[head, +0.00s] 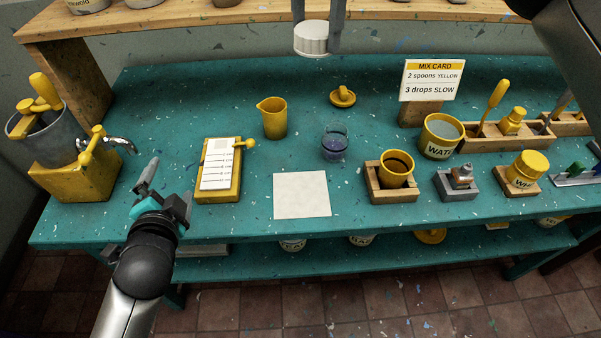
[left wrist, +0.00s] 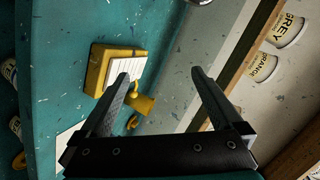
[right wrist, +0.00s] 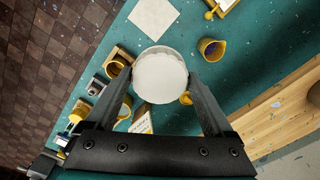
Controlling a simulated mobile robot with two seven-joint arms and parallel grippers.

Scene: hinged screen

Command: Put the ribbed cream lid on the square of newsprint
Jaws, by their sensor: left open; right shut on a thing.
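The ribbed cream lid (head: 311,38) is held high above the back of the teal table in the head view. My right gripper (head: 317,40) comes down from the top and is shut on it. In the right wrist view the lid (right wrist: 160,76) sits between the fingertips. The square of newsprint (head: 301,195) lies flat and bare near the table's front edge, and it also shows in the right wrist view (right wrist: 153,17). My left gripper (head: 164,188) is open and empty, left of the yellow clipboard block; its fingers also show in the left wrist view (left wrist: 160,76).
A glass of purple liquid (head: 334,143) stands just behind the newsprint. A yellow jug (head: 272,117) and the yellow block with a list (head: 219,169) are to its left. A yellow cup in a wooden holder (head: 396,169) is to its right. The mix card (head: 432,79) stands behind.

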